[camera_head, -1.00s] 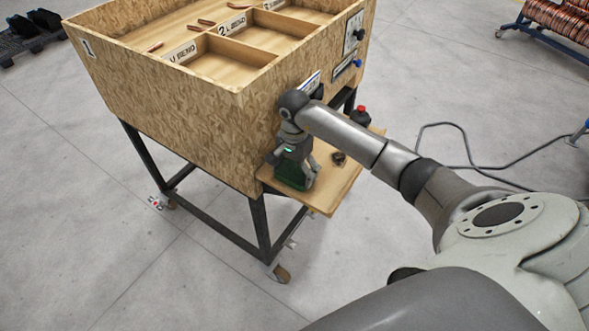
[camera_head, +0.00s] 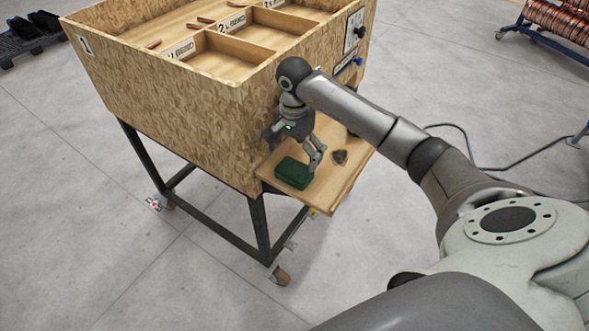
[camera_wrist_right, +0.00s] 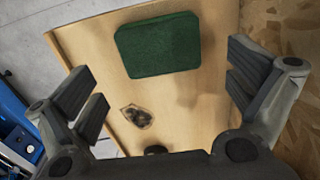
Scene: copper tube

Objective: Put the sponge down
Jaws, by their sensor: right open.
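The green sponge (camera_head: 292,173) lies flat on the small wooden side shelf (camera_head: 333,192) near its outer left corner. In the right wrist view the sponge (camera_wrist_right: 158,45) lies on the bare wood, apart from both fingers. My right gripper (camera_head: 297,152) is open and empty, just above the sponge. In the wrist view its fingers (camera_wrist_right: 168,92) are spread wide on either side. My left gripper is not in view.
A large chipboard bin (camera_head: 170,115) with divided compartments stands beside the shelf on a black wheeled frame. A small dark object on a patch (camera_head: 339,157) lies on the shelf. Copper coils (camera_head: 555,28) stand on a rack at the upper right. Grey floor is open around.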

